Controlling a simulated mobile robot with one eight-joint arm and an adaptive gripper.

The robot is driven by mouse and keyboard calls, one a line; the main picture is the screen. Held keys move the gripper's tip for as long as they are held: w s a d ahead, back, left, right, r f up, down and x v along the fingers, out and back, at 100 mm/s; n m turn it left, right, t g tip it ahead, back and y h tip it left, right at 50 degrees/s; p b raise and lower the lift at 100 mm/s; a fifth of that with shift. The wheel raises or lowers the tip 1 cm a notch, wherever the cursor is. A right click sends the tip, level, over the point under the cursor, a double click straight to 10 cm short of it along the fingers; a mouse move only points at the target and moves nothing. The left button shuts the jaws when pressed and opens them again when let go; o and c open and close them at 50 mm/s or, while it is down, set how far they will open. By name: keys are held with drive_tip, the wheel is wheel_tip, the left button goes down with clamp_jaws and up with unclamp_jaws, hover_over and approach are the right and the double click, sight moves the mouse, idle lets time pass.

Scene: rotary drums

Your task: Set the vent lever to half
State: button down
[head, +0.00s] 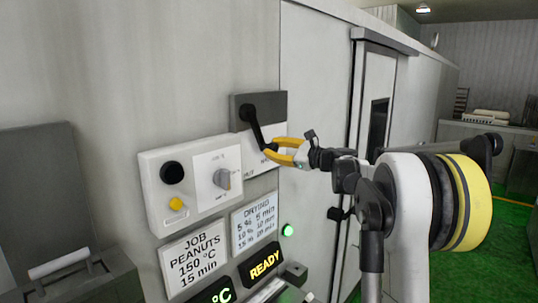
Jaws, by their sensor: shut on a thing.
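The vent lever (256,124) is a black arm on a dark grey plate (276,106) on the wall. It runs from a round pivot at the upper left down and slightly right. My gripper (272,149) has yellow fingers and comes in from the right. Its fingertips are shut on the lower end of the lever, and they hide that end. The plate's lettering is mostly covered by the fingers, so the marked position cannot be read.
Left of the lever is a white control box (200,184) with a black button, a grey knob (222,179) and a yellow switch. Below hang a job sign (193,260), a drying sign (255,222) and a lit READY display (264,265). A door (374,130) stands behind my arm.

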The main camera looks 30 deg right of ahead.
drive_tip(key=shift+w+d+r+n, duration=0.2)
drive_tip(key=shift+d+r+n, duration=0.15)
drive_tip(key=shift+d+n, duration=0.25)
drive_tip(key=c, duration=1)
unclamp_jaws()
drive_tip(key=shift+a, duration=0.1)
drive_tip(key=v, duration=1.2)
